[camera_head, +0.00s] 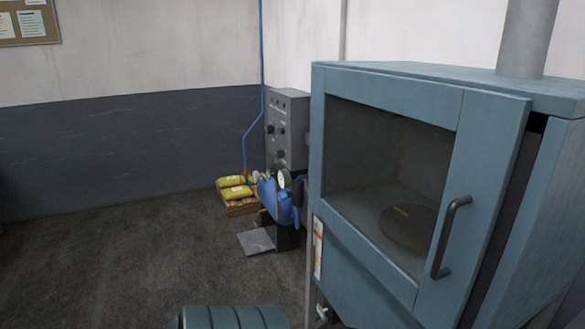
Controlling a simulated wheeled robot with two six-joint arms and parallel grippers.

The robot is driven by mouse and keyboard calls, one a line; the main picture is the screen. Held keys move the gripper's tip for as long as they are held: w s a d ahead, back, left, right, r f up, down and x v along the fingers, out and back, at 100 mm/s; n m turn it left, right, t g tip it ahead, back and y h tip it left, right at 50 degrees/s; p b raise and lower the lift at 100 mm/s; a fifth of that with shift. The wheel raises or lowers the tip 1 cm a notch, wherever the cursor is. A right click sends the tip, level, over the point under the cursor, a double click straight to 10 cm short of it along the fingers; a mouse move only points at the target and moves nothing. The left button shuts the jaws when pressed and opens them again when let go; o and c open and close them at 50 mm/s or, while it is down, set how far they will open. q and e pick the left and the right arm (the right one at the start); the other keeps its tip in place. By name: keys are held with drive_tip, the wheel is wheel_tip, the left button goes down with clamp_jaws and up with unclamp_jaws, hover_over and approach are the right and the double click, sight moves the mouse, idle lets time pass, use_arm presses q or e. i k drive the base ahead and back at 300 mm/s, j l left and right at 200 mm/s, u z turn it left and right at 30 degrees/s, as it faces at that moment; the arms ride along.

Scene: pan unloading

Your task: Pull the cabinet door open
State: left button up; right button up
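The blue cabinet (440,68) stands at the right, with a grey pipe (528,35) rising from its top. Its door (485,150) has a large window and a dark curved bar handle (447,238) near the right edge. A dark gap shows between the door's right edge and the cabinet side, so the door looks slightly ajar. A dark round pan-like disc (408,229) lies inside, seen through the window. Neither of my grippers is in view, and nothing is seen touching the handle.
A grey control box (288,125), a blue tank with a gauge (278,200) and yellow sacks (234,188) on a pallet stand left of the cabinet. A ribbed teal object (230,318) shows at the bottom edge. The floor (110,260) at the left is clear.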

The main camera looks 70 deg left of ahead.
sight(490, 126)
drive_tip(key=u, duration=1.85)
